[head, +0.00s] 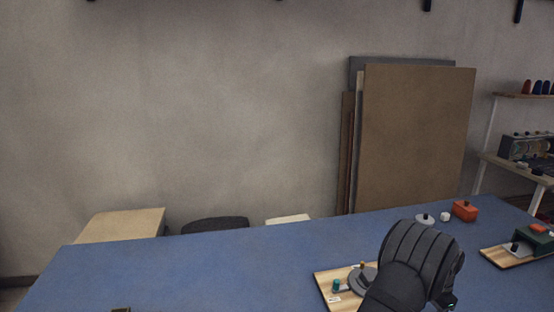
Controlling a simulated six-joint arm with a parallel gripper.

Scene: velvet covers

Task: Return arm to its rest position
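My arm rises at the lower right of the head view, a dark ribbed link in front of the blue table. My gripper's fingers do not show in this view, so I cannot see whether it holds anything. Behind and left of the arm lies a wooden board (322,283) with a teal-topped piece (337,286) and a round grey piece (363,279) on it. The arm hides the right part of this board.
The blue table (200,270) is clear across its left and middle. At the back right stand an orange box (464,210), a grey lidded piece (424,219) and a small white piece (445,217). A second board (512,262) bears a green box (535,239). Panels (415,140) lean on the wall.

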